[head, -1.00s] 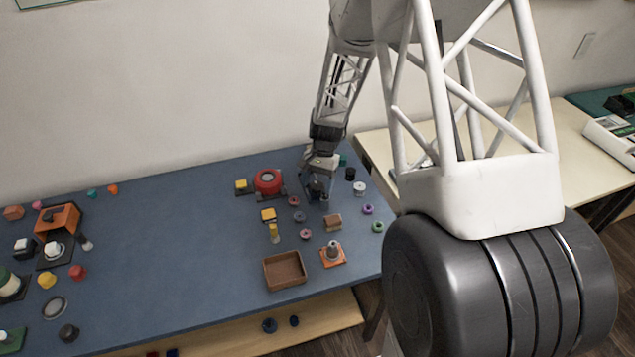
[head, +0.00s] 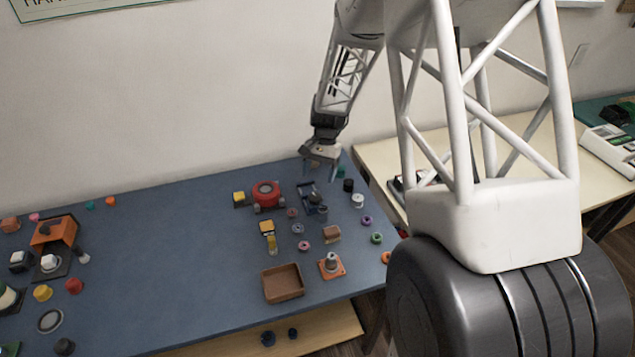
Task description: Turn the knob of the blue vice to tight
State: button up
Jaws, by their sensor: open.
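The blue vice (head: 312,198) is a small dark blue device on the blue table, right of the red round device. Its knob is too small to make out, so I cannot tell how it is turned. My gripper (head: 319,170) is above and slightly behind the vice in the head view. Its two fingers point down and stand apart, with nothing visible between them.
The red round device (head: 266,194) stands just left of the vice. Small coloured rings and caps lie to its right and front, such as a purple ring (head: 366,221). A brown tray (head: 283,283) is nearer the front. The table's left middle is clear.

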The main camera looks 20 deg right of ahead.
aim_at(315, 197)
jog(key=shift+w+d+r, duration=0.1)
jog(key=shift+d+r, duration=0.05)
jog(key=shift+r, duration=0.2)
jog(key=n, duration=0.1)
jog(key=a+n+h, duration=0.1)
jog(key=n, duration=0.2)
jog(key=shift+s+a+f+h, duration=0.15)
jog(key=shift+s+a+h, duration=0.05)
jog(key=shift+s+h, duration=0.1)
jog(key=n, duration=0.2)
jog(key=a+n+h, duration=0.1)
jog(key=n, duration=0.1)
jog(key=shift+s+n+h, duration=0.15)
jog(key=shift+n+h, duration=0.15)
jog(key=n+h, duration=0.1)
jog(key=n, duration=0.2)
jog(key=a+n+h, duration=0.1)
jog(key=n, duration=0.2)
jog(key=a+n+h, duration=0.1)
jog(key=n, duration=0.2)
jog(key=shift+w+a+t, duration=0.2)
jog(key=shift+t, duration=0.1)
jog(key=shift+x, duration=3.75)
